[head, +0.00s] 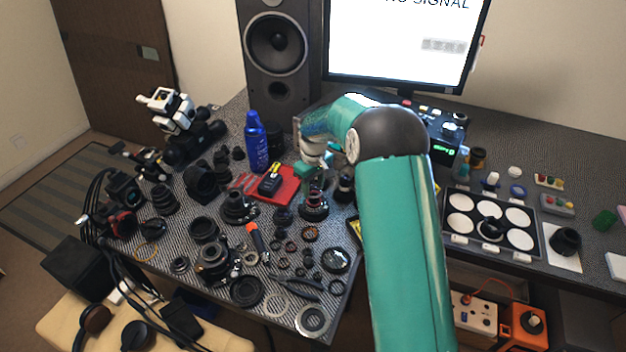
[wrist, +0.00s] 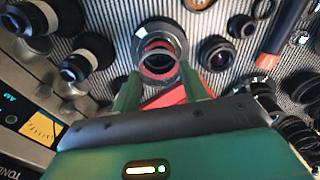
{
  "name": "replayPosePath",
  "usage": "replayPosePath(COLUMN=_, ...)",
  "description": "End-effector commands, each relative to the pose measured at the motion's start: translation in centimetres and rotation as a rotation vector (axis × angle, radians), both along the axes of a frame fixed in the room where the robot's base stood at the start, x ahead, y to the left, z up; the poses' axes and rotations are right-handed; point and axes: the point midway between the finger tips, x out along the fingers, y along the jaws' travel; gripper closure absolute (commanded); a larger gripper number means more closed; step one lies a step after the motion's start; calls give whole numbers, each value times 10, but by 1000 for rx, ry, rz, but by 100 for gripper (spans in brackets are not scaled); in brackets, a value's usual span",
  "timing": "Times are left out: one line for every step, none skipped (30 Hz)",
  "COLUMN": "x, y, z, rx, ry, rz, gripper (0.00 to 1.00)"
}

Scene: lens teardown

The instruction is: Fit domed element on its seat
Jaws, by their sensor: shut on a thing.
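In the wrist view, the green fingers of my gripper (wrist: 158,80) are shut on a clear, round glass piece, the domed element (wrist: 158,64). Its dome shape is hard to make out. Just beyond it is a dark round lens barrel with a wide grey rim and a red ring inside, the seat (wrist: 178,36). The element overlaps the opening in this view; I cannot tell whether they touch. In the head view, my gripper (head: 310,171) is small and partly hidden by my arm, above a barrel with red rings (head: 314,205). The element cannot be made out there.
A red mat (head: 287,192) with a black and yellow device (head: 270,184) and a blue bottle (head: 256,143) stand near the gripper. Lens parts crowd the table around the barrel. A tray with white round pads (head: 456,224) lies right. Little room is free.

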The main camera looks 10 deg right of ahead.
Motion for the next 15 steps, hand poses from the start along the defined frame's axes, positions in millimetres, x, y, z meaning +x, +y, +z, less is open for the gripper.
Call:
replayPosePath(x=1, y=0, z=-4, rx=0, ry=0, rz=0, gripper=79)
replayPosePath(x=1, y=0, z=-6, rx=0, ry=0, rz=0, gripper=79)
replayPosePath(x=1, y=0, z=-9, rx=0, ry=0, rz=0, gripper=79)
replayPosePath(x=2, y=0, z=-11, rx=0, ry=0, rz=0, gripper=79)
replayPosePath(x=2, y=1, z=-13, rx=0, ry=0, rz=0, gripper=79)
replayPosePath(x=2, y=1, z=-16, rx=0, ry=0, rz=0, gripper=79)
replayPosePath(x=3, y=1, z=-18, rx=0, ry=0, rz=0, gripper=79)
replayPosePath(x=3, y=1, z=-20, rx=0, ry=0, rz=0, gripper=79)
replayPosePath(x=3, y=1, z=-22, rx=0, ry=0, rz=0, gripper=79)
replayPosePath(x=3, y=1, z=-24, rx=0, ry=0, rz=0, gripper=79)
replayPosePath(x=4, y=1, z=-25, rx=0, ry=-1, rz=0, gripper=79)
replayPosePath(x=4, y=0, z=-27, rx=0, ry=-1, rz=0, gripper=79)
replayPosePath(x=5, y=0, z=-27, rx=0, ry=-1, rz=0, gripper=79)
replayPosePath(x=5, y=0, z=-28, rx=0, ry=-1, rz=0, gripper=79)
replayPosePath(x=5, y=0, z=-29, rx=0, ry=-2, rz=0, gripper=79)
